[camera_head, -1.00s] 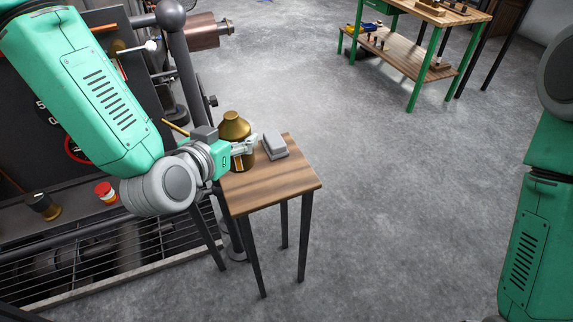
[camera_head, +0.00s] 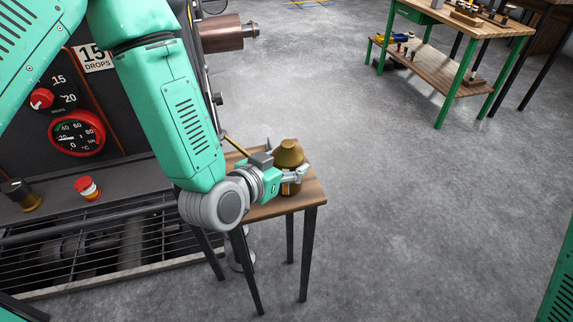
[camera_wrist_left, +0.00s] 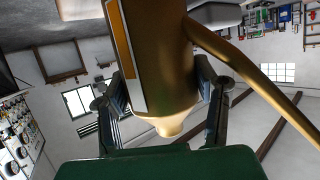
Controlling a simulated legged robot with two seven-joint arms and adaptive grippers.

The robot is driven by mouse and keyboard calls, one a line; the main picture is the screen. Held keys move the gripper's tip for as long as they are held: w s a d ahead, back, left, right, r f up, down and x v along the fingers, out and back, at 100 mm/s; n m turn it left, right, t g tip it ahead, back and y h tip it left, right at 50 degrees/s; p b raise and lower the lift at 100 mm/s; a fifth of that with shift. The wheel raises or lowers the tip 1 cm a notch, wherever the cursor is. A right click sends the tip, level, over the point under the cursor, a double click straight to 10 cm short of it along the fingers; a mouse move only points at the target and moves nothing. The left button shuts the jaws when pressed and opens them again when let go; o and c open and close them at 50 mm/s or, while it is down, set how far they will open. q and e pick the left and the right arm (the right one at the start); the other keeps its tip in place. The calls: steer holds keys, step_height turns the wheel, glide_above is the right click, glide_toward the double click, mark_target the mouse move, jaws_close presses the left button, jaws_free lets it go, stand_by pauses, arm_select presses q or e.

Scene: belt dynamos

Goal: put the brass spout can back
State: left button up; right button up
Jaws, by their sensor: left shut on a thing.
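The brass spout can (camera_head: 289,152) has a cone-shaped top, a thin spout and an orange-and-white label. In the head view it is over the right part of a small wooden side table (camera_head: 308,192). I cannot tell whether its base touches the top. My left gripper (camera_head: 300,174) is shut around the can's body from the left. In the left wrist view the can (camera_wrist_left: 160,55) fills the middle between both fingers, and its spout runs off to the right. My right gripper is out of view.
A machine panel with a red-rimmed gauge (camera_head: 77,135), a red knob (camera_head: 88,187) and a brass-and-black knob (camera_head: 22,194) stands at the left above a floor grating (camera_head: 95,250). A green-legged workbench (camera_head: 452,60) is at the back right. The floor between is clear.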

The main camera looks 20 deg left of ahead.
arm_select(q)
steer(key=shift+w+a+f, duration=0.1)
steer(key=shift+a, duration=0.15)
steer(key=shift+a+f, duration=0.1)
steer(key=shift+a, duration=0.85)
steer(key=o, duration=1.6)
steer(key=shift+a, duration=0.45)
steer(key=shift+d, duration=1)
steer(key=shift+s+r, duration=0.3)
steer(key=shift+s, duration=0.25)
steer(key=shift+s+r, duration=0.3)
steer(key=shift+s, duration=0.25)
steer(key=p+v, duration=0.8)
steer(key=v, duration=0.2)
steer(key=s+a+f+n+g+y, duration=0.1)
steer(key=s+a+f+g, duration=0.3)
steer(key=s+f, duration=0.1)
steer(key=s+a+f+n+g+y, duration=0.1)
steer(key=s+a+f+g, duration=0.3)
steer(key=s+f, duration=0.2)
steer(key=s+a+f+g+y, duration=0.2)
steer(key=s+a+f+g, duration=0.2)
steer(key=s+f, duration=0.1)
steer(key=shift+s+f+n, duration=0.35)
steer(key=shift+s+n, duration=0.05)
steer(key=shift+s, duration=0.05)
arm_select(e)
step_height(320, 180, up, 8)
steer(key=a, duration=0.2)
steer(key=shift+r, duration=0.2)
